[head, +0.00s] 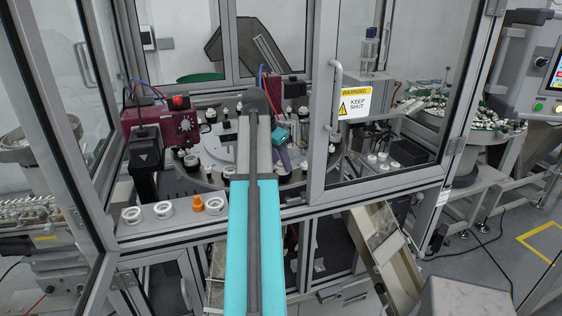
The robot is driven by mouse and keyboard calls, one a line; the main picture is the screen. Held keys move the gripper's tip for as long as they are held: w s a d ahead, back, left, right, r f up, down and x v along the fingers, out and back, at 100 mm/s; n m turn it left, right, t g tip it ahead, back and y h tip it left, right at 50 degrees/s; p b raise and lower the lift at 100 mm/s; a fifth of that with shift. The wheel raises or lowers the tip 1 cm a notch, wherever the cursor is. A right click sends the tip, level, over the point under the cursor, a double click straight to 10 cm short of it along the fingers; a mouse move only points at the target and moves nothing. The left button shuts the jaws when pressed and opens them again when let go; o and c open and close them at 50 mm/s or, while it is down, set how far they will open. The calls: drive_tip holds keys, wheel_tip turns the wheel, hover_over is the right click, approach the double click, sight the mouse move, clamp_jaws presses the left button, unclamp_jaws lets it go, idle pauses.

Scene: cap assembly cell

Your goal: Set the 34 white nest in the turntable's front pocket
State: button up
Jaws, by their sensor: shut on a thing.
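The turntable (209,178) is a grey disc inside the guarded cell, with small dark and pale fittings around its rim. My arm reaches in through the open front and covers the middle of the disc. My gripper (287,163) is over the right front part of the turntable, just right of the arm. It is shut on the white nest, but its fingertips and the nest are too small and covered to make out. The front pocket is hidden behind my arm. I cannot read any number.
White rings (132,215) and an orange part (198,204) stand on the front ledge, left of my arm. A red unit (172,128) stands at the turntable's left. A framed clear door (400,100) with a warning sign (355,103) bounds the opening at right.

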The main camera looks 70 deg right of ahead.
drive_tip(key=shift+f, duration=0.4)
idle(0.4)
drive_tip(key=o, duration=1.1)
drive_tip(key=shift+o, duration=0.2)
drive_tip(key=shift+r, duration=0.15)
drive_tip(key=b+v, duration=0.4)
drive_tip(key=v, duration=0.9)
drive_tip(key=shift+a+r+b, duration=0.2)
drive_tip(key=shift+a+b, duration=0.1)
drive_tip(key=shift+w, duration=0.15)
drive_tip(key=shift+p+x, duration=1.45)
drive_tip(key=shift+x, duration=3.3)
drive_tip(key=shift+r, duration=0.15)
